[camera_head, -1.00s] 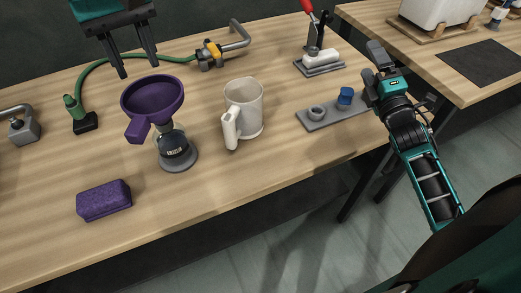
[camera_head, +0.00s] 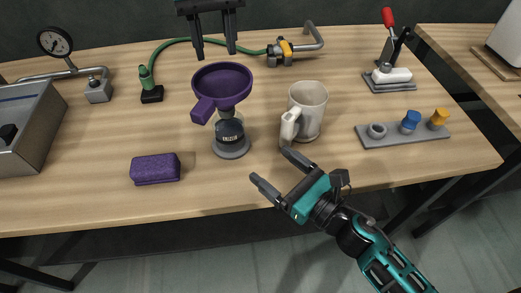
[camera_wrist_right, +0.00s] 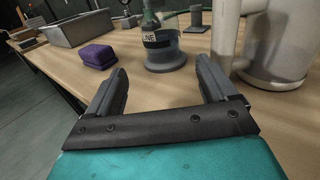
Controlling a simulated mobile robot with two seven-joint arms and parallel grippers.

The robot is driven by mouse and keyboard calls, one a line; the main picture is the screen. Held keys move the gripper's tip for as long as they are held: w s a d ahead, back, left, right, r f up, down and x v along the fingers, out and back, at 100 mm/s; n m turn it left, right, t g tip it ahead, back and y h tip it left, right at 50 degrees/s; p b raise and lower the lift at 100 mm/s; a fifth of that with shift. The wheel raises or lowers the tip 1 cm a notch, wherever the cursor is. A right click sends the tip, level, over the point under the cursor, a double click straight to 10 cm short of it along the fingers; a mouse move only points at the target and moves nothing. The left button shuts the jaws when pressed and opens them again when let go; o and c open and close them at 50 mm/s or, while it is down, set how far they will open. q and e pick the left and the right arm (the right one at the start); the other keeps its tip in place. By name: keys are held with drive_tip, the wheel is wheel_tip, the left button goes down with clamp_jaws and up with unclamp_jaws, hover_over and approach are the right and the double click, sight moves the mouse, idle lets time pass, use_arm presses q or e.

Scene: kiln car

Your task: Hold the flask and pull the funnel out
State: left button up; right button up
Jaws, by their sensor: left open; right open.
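A purple funnel (camera_head: 222,84) sits with its stem in the neck of a small flask (camera_head: 230,130), which has a dark label and stands upright on a grey round base (camera_head: 231,149). The flask's lower part also shows in the right wrist view (camera_wrist_right: 160,38), ahead between the fingers. My left gripper (camera_head: 215,50) is open and empty, with its fingers pointing down above and behind the funnel. My right gripper (camera_head: 271,170) is open and empty at the table's front edge, in front of the flask and apart from it.
A white mug (camera_head: 306,110) stands right of the flask, close to my right gripper. A purple sponge (camera_head: 155,168) lies front left. A green hose (camera_head: 178,43) runs behind to a pipe valve. A grey plate with pegs (camera_head: 400,135) and a red-handled clamp (camera_head: 391,70) are at right.

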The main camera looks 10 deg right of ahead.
sight(240, 138)
drive_tip(key=x, duration=1.2)
drive_tip(key=shift+d, duration=0.1)
drive_tip(key=c, duration=1.1)
use_arm(q)
drive_tip(key=shift+o, duration=0.3)
use_arm(e)
drive_tip(key=shift+c, duration=0.2)
